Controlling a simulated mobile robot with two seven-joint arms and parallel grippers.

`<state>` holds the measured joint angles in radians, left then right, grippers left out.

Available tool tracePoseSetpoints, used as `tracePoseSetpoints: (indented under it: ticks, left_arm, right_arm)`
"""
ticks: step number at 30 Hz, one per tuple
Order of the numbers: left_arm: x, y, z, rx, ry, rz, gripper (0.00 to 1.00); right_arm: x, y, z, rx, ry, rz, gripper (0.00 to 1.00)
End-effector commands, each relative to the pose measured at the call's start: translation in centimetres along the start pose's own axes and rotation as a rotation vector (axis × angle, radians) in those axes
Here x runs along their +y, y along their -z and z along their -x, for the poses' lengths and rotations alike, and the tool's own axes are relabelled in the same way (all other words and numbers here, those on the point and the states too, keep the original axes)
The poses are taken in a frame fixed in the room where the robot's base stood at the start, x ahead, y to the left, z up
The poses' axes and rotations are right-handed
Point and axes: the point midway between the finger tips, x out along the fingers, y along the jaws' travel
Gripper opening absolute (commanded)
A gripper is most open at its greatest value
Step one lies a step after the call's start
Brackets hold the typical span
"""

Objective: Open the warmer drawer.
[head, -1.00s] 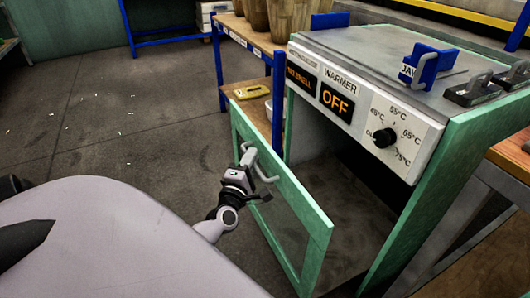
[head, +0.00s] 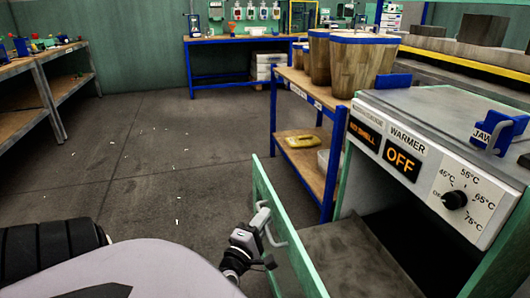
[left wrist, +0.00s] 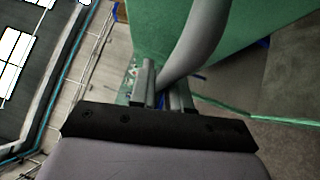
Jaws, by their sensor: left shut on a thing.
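The warmer (head: 430,150) is a green cabinet with a light control panel at the right of the head view. Its green-framed front (head: 288,245) stands out from the cabinet, with a dark open space behind it. A grey bar handle (head: 276,236) is on that front. My left gripper (head: 262,220) is shut on the handle. In the left wrist view the handle (left wrist: 203,40) runs down between the fingers of my left gripper (left wrist: 166,88), against the green panel (left wrist: 150,35). The right gripper is out of view.
The display (head: 402,160) reads OFF. A blue-framed shelf (head: 325,190) with wooden containers (head: 352,65) stands behind the warmer front. A blue clamp-like part (head: 495,132) is on the warmer top. The grey floor (head: 160,150) to the left is clear apart from small white specks.

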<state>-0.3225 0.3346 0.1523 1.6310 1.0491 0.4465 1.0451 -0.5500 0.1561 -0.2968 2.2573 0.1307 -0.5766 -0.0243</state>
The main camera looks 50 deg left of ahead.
Motion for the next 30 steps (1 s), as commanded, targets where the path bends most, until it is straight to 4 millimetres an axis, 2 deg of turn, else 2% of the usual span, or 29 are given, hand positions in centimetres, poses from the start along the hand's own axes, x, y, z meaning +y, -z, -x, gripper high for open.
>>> tracePoseSetpoints:
  ticks: [5, 6, 7, 16, 19, 30]
  left_arm:
    - [-0.1, -0.1, 0.1, -0.001, 0.002, 0.0, 0.0]
    - [-0.1, -0.1, 0.1, -0.002, 0.002, 0.0, 0.27]
    - [-0.1, -0.1, 0.1, -0.002, 0.002, 0.0, 0.36]
    - [0.0, -0.1, 0.1, 0.0, 0.001, 0.0, 0.36]
    - [0.0, -0.1, 0.7, 0.0, 0.002, -0.001, 0.36]
    - [-0.1, -0.1, 5.8, 0.0, 0.005, -0.001, 0.36]
  right_arm:
    - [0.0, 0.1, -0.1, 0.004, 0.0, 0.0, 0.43]
    - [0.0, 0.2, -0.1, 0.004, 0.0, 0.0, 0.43]
    - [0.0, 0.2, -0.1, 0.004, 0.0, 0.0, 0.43]
    - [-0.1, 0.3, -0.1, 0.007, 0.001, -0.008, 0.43]
    - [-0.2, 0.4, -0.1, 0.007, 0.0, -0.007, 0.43]
    - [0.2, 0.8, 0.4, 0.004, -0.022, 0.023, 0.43]
